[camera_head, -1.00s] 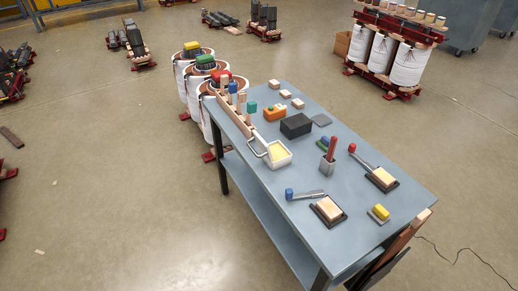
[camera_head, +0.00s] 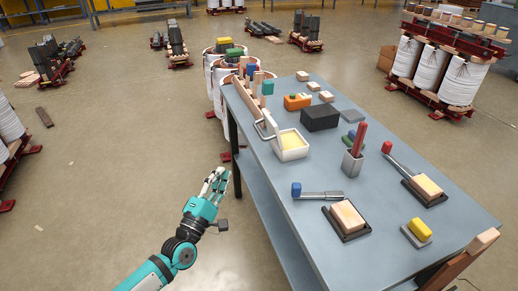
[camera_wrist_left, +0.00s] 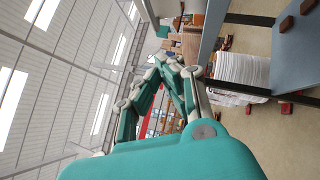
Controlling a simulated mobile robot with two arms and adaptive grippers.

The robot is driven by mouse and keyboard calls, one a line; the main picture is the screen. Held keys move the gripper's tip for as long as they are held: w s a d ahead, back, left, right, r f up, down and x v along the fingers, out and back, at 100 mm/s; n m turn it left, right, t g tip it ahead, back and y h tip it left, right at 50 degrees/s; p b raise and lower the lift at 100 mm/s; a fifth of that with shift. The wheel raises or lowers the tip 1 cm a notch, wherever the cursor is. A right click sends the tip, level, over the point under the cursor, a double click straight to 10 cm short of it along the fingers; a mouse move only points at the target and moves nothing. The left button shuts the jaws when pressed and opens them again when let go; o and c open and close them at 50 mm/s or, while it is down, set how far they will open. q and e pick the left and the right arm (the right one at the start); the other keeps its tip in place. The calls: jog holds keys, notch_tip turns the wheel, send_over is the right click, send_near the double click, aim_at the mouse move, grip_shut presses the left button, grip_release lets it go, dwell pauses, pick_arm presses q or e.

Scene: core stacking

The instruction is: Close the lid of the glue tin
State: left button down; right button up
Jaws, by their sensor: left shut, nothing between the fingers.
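The glue tin is a white square tin (camera_head: 292,153) with yellow glue showing in its open top. It stands near the left edge of the table in the head view. Its pale lid (camera_head: 267,122) stands raised at the tin's left back side, seen nearly edge-on. My left gripper (camera_head: 216,178) is to the left of the table, beyond its edge and apart from the tin. It is shut and empty. In the left wrist view its fingers (camera_wrist_left: 172,68) point away, with no tin visible. My right gripper is not in view.
The blue-grey table (camera_head: 262,180) bears a wooden rack (camera_head: 242,98) behind the tin, a black box (camera_head: 320,117) and a grey cup (camera_head: 352,162) to its right. A blue-ended tool (camera_head: 318,194) lies in front.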

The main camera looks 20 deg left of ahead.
pick_arm(q)
send_near(254, 125)
jog(key=w+a, duration=0.2)
jog(key=w, duration=0.1)
jog(key=shift+w+d+r+p, duration=0.35)
jog(key=shift+d, duration=0.25)
jog(key=shift+w+d+r+p, duration=0.3)
jog(key=shift+w+d, duration=0.1)
jog(key=shift+d, duration=0.25)
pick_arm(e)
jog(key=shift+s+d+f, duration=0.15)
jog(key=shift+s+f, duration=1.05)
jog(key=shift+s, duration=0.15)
pick_arm(q)
jog(key=shift+r, duration=0.15)
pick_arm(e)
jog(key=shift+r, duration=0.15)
